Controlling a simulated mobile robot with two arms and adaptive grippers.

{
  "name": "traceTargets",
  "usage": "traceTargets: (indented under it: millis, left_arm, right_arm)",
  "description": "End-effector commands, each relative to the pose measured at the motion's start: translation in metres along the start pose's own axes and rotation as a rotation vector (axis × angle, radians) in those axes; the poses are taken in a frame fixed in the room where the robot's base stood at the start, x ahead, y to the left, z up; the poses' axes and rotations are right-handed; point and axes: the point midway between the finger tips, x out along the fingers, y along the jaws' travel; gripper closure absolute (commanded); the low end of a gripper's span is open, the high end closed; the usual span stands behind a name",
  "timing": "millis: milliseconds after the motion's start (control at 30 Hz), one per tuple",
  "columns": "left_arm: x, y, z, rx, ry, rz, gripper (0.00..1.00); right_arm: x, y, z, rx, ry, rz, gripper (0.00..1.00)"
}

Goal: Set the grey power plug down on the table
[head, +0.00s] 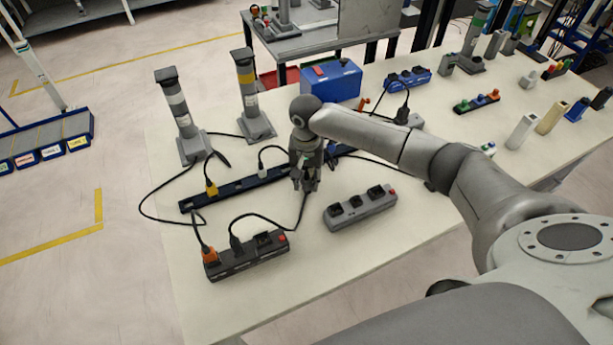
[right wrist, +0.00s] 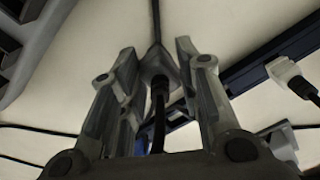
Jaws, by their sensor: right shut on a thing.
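My right gripper (head: 306,184) is above the table (head: 312,262), between the long dark power strip and the grey power strip. In the right wrist view its fingers (right wrist: 157,58) are closed around the grey power plug (right wrist: 158,66), a small grey body with a black cable (right wrist: 158,115) running from it. In the head view the fingers mostly hide the plug. I cannot tell whether it touches the table. My left gripper is not in view.
A grey strip (head: 360,208) stands right of the gripper, a black strip (head: 246,256) with orange and black plugs in front, a long dark strip (head: 235,190) behind left. Posts (head: 252,95) and a blue box (head: 331,81) stand further back. Bare table lies between the front strips.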

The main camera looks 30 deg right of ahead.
Motion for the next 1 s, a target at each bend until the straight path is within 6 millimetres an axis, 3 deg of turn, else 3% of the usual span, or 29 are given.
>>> traceTargets:
  millis: [333,367,500,867,1000]
  left_arm:
    - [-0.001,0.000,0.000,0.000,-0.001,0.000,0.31]
    - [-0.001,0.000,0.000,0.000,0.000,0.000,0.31]
    - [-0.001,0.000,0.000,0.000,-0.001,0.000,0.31]
    - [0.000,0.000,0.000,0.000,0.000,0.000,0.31]
    - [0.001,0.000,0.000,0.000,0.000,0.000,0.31]
  right_arm:
    - [0.003,0.000,0.000,0.001,0.000,-0.001,0.92]
    - [0.003,0.000,0.000,0.000,0.000,-0.002,0.66]
    - [0.003,0.000,0.000,0.000,0.001,-0.001,0.48]
    - [0.001,0.000,-0.001,0.000,0.002,-0.001,0.46]
    - [-0.015,-0.001,-0.001,0.000,0.002,-0.003,0.46]
